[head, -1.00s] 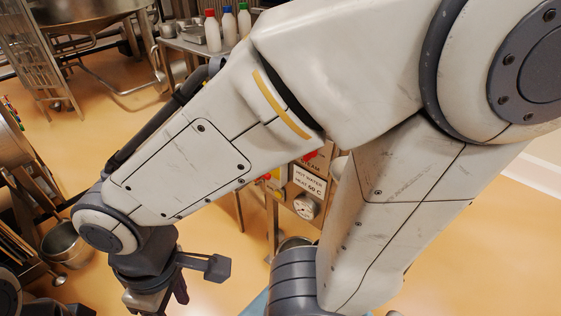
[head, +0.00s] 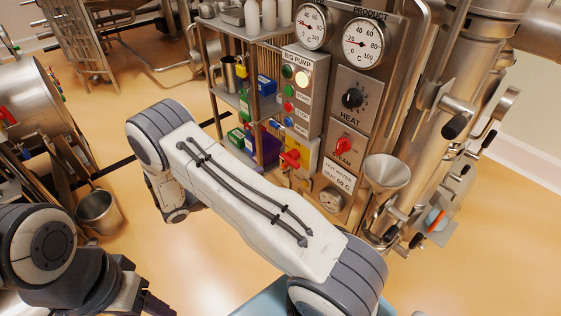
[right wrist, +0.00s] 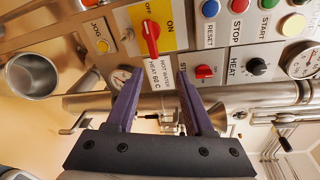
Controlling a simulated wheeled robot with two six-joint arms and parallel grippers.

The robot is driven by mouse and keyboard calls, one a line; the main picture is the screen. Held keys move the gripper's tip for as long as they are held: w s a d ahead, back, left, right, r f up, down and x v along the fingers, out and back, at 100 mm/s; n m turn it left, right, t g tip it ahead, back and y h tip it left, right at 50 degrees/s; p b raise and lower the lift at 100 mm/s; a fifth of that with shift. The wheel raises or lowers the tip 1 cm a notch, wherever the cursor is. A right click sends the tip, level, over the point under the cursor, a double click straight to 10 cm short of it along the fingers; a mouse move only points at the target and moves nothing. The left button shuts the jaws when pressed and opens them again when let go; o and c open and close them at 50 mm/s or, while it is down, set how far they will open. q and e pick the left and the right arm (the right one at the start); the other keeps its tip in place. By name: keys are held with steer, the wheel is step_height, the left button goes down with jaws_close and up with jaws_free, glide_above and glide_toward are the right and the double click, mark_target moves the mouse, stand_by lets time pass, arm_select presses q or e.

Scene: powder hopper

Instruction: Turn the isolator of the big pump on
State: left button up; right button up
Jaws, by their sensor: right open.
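The big pump panel (head: 312,62) stands upright right of centre in the head view. Its isolator is a red handle (head: 290,158) on a yellow plate, low on the panel. In the right wrist view the red handle (right wrist: 151,38) lies with its upper end near OFF, while ON is to its right. My right gripper (right wrist: 160,80) is open and empty, its fingers apart from the handle, which shows beyond them. In the head view my right arm hides that gripper. Part of my left gripper (head: 152,304) shows at the bottom left; its jaws are unclear.
The STEAM knob (head: 344,146) and HEAT knob (head: 353,98) are beside the pump panel. A funnel (head: 387,171) and pipework stand to the right. Shelves (head: 232,98) stand left of the panel. A bucket (head: 99,211) is on the floor at left.

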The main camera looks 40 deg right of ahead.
mark_target(285, 160)
steer(key=d+f+n+p, duration=0.1)
steer(key=d, duration=0.3)
steer(key=w+d+f+n+t+h+p, duration=0.1)
steer(key=d+n, duration=0.1)
steer(key=d, duration=0.2)
steer(key=w+d+f+n, duration=0.1)
steer(key=d, duration=0.4)
steer(key=shift+w+f+t+h+p, duration=0.25)
steer(key=shift+f+t+h+p, duration=0.05)
steer(key=shift+f+t+p, duration=0.1)
jaws_close()
